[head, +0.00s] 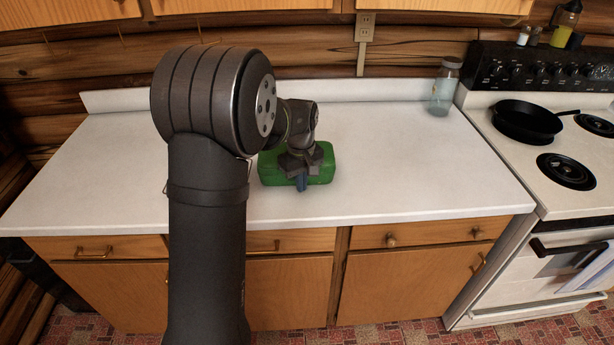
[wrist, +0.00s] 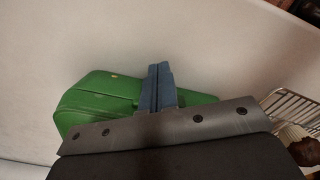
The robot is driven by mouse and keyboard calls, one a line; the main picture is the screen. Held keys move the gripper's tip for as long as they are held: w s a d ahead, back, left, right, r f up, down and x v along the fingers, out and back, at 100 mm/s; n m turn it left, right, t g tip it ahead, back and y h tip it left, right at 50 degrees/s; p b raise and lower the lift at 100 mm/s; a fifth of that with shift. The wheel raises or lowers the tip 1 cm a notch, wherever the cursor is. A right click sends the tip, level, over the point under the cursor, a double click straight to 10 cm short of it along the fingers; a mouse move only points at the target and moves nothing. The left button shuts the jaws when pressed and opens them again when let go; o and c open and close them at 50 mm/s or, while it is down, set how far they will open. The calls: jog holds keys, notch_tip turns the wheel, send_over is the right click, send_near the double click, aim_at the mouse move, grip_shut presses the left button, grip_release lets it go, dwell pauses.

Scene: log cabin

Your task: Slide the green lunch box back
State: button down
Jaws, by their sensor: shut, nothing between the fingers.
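The green lunch box (head: 322,170) lies on the white counter (head: 420,165), near the middle of its front half. My gripper (head: 302,185) is at the front side of the box, with its blue fingers pointing down and pressed together, nothing between them. In the wrist view, the green lunch box (wrist: 95,98) shows behind and to the left of the blue fingers (wrist: 158,85). Part of the box is hidden by the gripper body. I cannot tell whether the fingers touch the box.
A glass jar (head: 444,88) stands at the back right of the counter. A stove (head: 545,140) with a black pan (head: 526,120) adjoins on the right. A low backsplash (head: 380,88) bounds the back. The counter behind the box looks clear.

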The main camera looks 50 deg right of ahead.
jog(key=shift+w+d, duration=1.05)
jog(key=shift+w, duration=0.2)
jog(key=shift+w+d, duration=1.05)
jog(key=shift+w, duration=0.15)
jog(key=shift+s+a+r, duration=0.15)
jog(key=shift+s+r, duration=0.05)
jog(key=shift+r, duration=1.3)
jog(key=shift+s+a+r, duration=0.2)
jog(key=shift+r, duration=1.35)
jog(key=shift+s+a+r, duration=0.15)
jog(key=shift+s+r, duration=0.05)
jog(key=shift+r, duration=1.3)
jog(key=f, duration=0.6)
jog(key=w+d+f, duration=0.1)
jog(key=f, duration=0.2)
jog(key=shift+w+f, duration=0.1)
jog(key=shift+f, duration=0.05)
jog(key=shift+s+a, duration=0.2)
